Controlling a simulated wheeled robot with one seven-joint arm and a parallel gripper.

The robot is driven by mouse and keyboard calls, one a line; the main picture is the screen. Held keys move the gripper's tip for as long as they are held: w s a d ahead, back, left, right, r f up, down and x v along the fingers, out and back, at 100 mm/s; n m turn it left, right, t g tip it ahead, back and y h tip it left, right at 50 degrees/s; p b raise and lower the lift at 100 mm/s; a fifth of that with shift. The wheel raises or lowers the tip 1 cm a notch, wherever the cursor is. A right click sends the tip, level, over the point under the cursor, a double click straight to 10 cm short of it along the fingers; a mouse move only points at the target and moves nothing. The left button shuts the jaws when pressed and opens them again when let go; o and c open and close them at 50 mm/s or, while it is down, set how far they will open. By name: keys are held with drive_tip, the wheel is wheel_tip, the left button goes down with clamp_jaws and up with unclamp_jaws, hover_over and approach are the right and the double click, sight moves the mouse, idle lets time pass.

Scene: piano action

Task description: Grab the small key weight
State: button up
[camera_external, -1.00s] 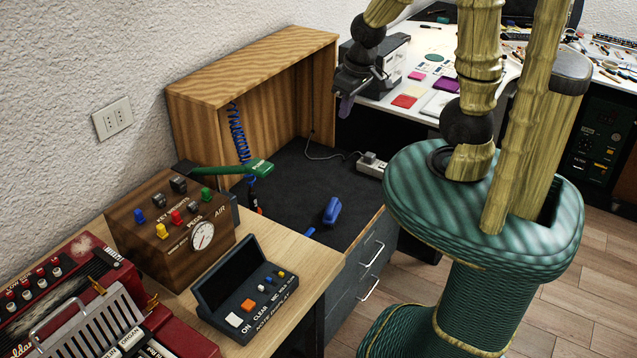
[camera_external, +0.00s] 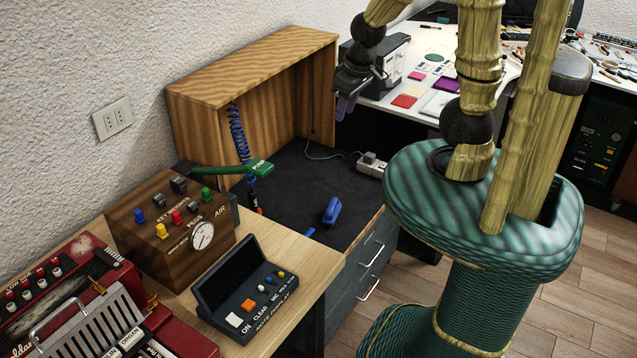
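Several small coloured pieces stand on a wooden box whose lettering seems to read key weights or key heights: a blue one (camera_external: 139,216), a yellow one (camera_external: 161,230), a red one (camera_external: 177,217), a green one (camera_external: 206,195) and dark grey ones (camera_external: 178,184). I cannot tell which piece is the small key weight. A larger blue object (camera_external: 332,211) lies on the dark bench surface. My gripper (camera_external: 345,107), with purple fingers, hangs in the air near the right end of the wooden hutch, well away from the box. Its finger gap is too small to judge.
The wooden box (camera_external: 150,262) carries a gauge. A note display (camera_external: 240,290) stands in front of it, beside a red accordion (camera_external: 180,335). The dark mat (camera_external: 290,205) is mostly clear.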

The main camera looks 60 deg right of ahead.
drive_tip(key=w+v, duration=0.1)
drive_tip(key=v, duration=0.4)
drive_tip(key=w+a+n+t+h+b, duration=0.1)
drive_tip(key=a+n+t, duration=0.1)
drive_tip(key=a+n, duration=0.6)
drive_tip(key=w+a+f+n+t+h+b, duration=0.1)
drive_tip(key=w+a+n+t, duration=0.1)
drive_tip(key=a+n, duration=0.6)
drive_tip(key=w+a+f+n+t+h+b, duration=0.1)
drive_tip(key=w+a+n+t, duration=0.1)
drive_tip(key=a+n, duration=0.6)
drive_tip(key=shift+w+n+t+b, duration=0.1)
drive_tip(key=shift+n+t+b, duration=0.45)
drive_tip(key=shift+n, duration=1.95)
drive_tip(key=s+a+r+n+t+y, duration=0.2)
drive_tip(key=s+a+n+t+y, duration=0.15)
drive_tip(key=a+n, duration=0.5)
wheel_tip(320, 180, down, 12)
drive_tip(key=a+m, duration=0.1)
drive_tip(key=a, duration=0.1)
drive_tip(key=shift+a+r, duration=0.2)
drive_tip(key=shift+a, duration=0.1)
